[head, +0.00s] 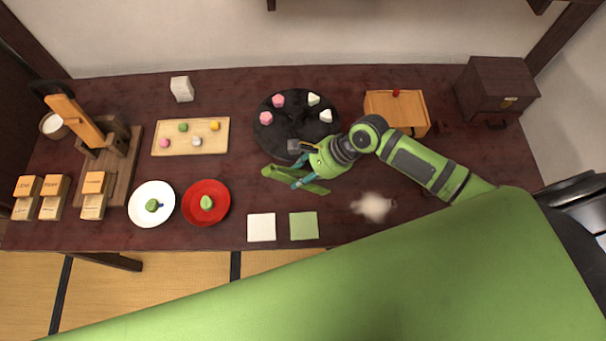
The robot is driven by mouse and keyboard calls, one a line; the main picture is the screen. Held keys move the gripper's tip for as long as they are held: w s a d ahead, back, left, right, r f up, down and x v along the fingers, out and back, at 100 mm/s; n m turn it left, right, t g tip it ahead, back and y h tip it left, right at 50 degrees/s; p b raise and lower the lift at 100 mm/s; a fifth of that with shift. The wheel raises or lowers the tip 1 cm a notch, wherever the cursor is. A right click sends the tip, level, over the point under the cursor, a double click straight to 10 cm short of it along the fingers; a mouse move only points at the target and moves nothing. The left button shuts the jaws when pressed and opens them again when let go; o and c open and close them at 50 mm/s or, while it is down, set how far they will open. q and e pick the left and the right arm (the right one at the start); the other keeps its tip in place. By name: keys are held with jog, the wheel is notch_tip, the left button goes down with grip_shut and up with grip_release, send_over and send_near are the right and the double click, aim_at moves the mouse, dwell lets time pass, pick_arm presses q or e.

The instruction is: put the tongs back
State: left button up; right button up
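The green tongs (280,173) show in the head view as a long V-shaped piece just in front of the dark round tray (270,102). My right gripper (300,174) reaches in from the right, and its teal fingers lie on either side of the tongs. It looks shut on them, above the table. The gripper hides part of the tongs, and their exact height above the table is hard to tell. My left gripper is not in view.
The tray holds pink and white sweets. A wooden board (222,148) with sweets, a white plate (137,207), a red plate (222,208), two square mats (261,228) (304,226), a whitish clump (373,207) and a wooden box (412,118) stand around.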

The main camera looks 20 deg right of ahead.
jog(key=shift+f, duration=0.7)
jog(key=shift+f, duration=0.3)
jog(key=o, duration=0.5)
jog(key=shift+o, duration=0.2)
jog(key=shift+r, duration=0.1)
jog(key=shift+r, duration=0.3)
jog(key=v, duration=1.2)
jog(key=shift+f, duration=0.15)
